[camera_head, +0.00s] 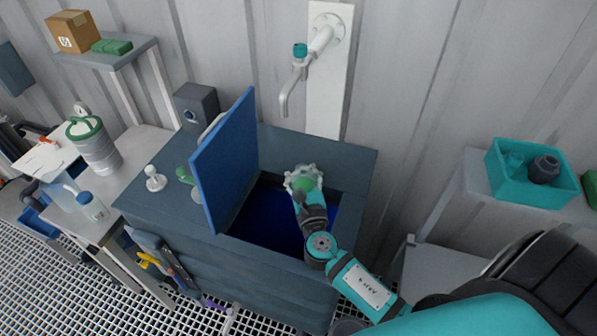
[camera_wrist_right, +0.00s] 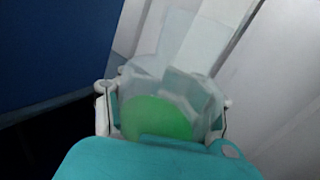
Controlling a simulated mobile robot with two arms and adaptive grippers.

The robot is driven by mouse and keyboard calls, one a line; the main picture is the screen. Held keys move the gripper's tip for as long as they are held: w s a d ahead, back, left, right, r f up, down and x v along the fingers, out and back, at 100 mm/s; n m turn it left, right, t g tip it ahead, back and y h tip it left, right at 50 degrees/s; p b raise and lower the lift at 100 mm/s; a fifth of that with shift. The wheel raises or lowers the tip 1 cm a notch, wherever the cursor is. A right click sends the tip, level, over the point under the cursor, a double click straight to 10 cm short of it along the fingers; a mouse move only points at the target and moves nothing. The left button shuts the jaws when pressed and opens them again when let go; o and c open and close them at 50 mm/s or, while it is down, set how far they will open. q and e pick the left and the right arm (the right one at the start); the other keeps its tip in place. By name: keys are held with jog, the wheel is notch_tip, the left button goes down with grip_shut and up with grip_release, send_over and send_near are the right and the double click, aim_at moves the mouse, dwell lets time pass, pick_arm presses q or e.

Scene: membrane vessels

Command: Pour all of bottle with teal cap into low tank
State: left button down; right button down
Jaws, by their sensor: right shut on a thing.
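The low tank (camera_head: 350,160) is a dark blue-grey box against the wall, with deep blue showing inside its opening. Its blue lid (camera_head: 228,165) stands raised at the left of the opening. My right gripper (camera_head: 303,178) is over the opening, shut on a clear bottle (camera_wrist_right: 180,80) with green inside. In the right wrist view, the fingers of my right gripper (camera_wrist_right: 163,108) are on either side of the bottle. I cannot make out a teal cap on it, and its lower part is hidden behind the gripper. My left gripper is not in view.
A white tap with a teal knob (camera_head: 300,50) hangs on the wall behind the tank. A side table at left holds a blue-capped bottle (camera_head: 91,206) and a grey canister (camera_head: 95,148). A teal bin (camera_head: 530,188) stands on a shelf at right.

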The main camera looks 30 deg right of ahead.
jog(key=d+f+n+t+b, duration=0.1)
jog(key=n+b, duration=0.1)
jog(key=n, duration=0.2)
jog(key=d+f+n+t+y+b, duration=0.1)
jog(key=n+b, duration=0.2)
jog(key=n, duration=0.2)
jog(key=d+f+n+t+y+b, duration=0.1)
jog(key=f+n+b, duration=0.1)
jog(key=n, duration=0.2)
jog(key=shift+d, duration=0.25)
jog(key=shift+r+n, duration=0.15)
jog(key=shift+n, duration=0.25)
jog(key=shift+r+n+t+y, duration=0.3)
jog(key=shift+n+y, duration=0.4)
jog(key=shift+n, duration=0.4)
jog(key=a+n+p, duration=0.1)
jog(key=a+r+n+y, duration=0.1)
jog(key=shift+w+n+p, duration=0.1)
jog(key=shift+n+p, duration=0.2)
jog(key=shift+p, duration=0.05)
